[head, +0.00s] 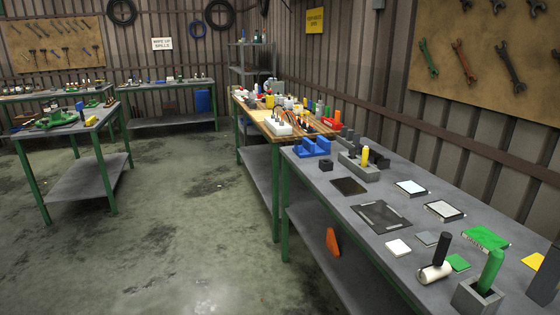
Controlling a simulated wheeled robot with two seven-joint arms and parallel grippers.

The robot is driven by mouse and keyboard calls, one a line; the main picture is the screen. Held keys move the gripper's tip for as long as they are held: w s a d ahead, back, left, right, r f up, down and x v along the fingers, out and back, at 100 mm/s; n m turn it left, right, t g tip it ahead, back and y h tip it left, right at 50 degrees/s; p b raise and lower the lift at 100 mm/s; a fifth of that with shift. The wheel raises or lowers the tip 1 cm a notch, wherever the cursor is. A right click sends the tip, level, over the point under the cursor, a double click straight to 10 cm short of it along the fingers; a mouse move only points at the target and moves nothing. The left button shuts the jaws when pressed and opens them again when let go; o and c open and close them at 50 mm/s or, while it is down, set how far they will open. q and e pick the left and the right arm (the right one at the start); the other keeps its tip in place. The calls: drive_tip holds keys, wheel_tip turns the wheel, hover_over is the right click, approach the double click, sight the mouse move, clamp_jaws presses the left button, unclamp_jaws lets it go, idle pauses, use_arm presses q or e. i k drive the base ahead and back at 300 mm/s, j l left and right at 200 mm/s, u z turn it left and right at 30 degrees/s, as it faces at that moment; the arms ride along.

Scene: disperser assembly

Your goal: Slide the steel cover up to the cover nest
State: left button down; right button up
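Neither of my grippers shows in the head view. Several flat pieces lie on the grey workbench (330,168) at the right. A small flat grey plate (426,239) could be the steel cover, but I cannot tell for sure. A larger dark frame (380,216) lies to its upper left. Two dark-rimmed trays with pale faces, one farther (411,188) and one nearer (444,210), lie toward the wall. A dark flat plate (349,186) lies beyond the large frame. I cannot tell which of these is the cover nest.
A white square (398,247), a green square (458,262) and a black-handled cylinder (436,265) are near the front. A grey block holds a green handle (491,270). A blue cradle (312,147) stands at the far end. Open floor (180,220) lies left.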

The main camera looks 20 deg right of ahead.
sight(348, 187)
drive_tip(key=i+j+z, duration=0.15)
drive_tip(key=i+z, duration=0.3)
drive_tip(key=i, duration=0.2)
drive_tip(key=i+j+z, duration=0.95)
drive_tip(key=i+j, duration=0.1)
drive_tip(key=i, duration=0.15)
